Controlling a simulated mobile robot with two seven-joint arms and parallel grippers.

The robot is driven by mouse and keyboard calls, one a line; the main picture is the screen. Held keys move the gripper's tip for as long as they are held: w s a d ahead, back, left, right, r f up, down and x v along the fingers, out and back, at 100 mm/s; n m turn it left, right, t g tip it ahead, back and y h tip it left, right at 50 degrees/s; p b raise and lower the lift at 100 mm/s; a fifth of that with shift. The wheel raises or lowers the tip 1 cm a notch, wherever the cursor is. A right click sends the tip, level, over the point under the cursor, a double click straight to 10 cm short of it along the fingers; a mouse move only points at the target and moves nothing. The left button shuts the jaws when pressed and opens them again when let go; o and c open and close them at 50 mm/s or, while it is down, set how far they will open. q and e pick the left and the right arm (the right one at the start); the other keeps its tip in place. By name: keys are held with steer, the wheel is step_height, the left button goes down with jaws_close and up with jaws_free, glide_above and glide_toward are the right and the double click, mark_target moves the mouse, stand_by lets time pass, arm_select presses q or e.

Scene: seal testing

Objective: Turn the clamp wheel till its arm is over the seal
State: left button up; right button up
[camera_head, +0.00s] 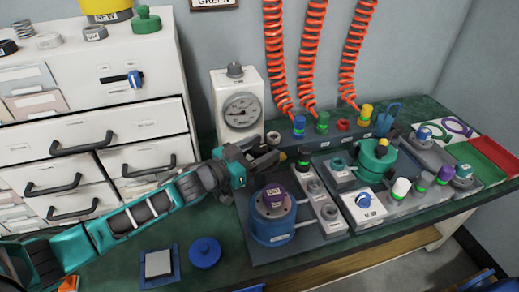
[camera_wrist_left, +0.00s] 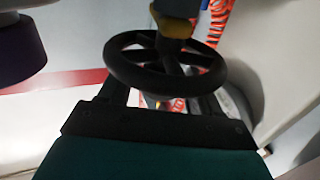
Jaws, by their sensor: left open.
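My left gripper (camera_head: 268,158) reaches in from the left to just behind the blue cylindrical fixture (camera_head: 272,232). A dark post with a yellow part (camera_wrist_left: 174,18) rises above the wheel. A dark purple piece (camera_wrist_left: 20,50) is at upper left. The clamp arm is not clearly visible. My right gripper is not in view.
Small fittings (camera_head: 323,122) and a green round vessel (camera_head: 377,158) crowd the bench to the right. Orange coiled hoses (camera_head: 312,50) hang behind.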

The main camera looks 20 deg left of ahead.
arm_select(q)
steer(key=p+v, duration=0.2)
steer(key=v, duration=1.1)
steer(key=shift+o, duration=0.2)
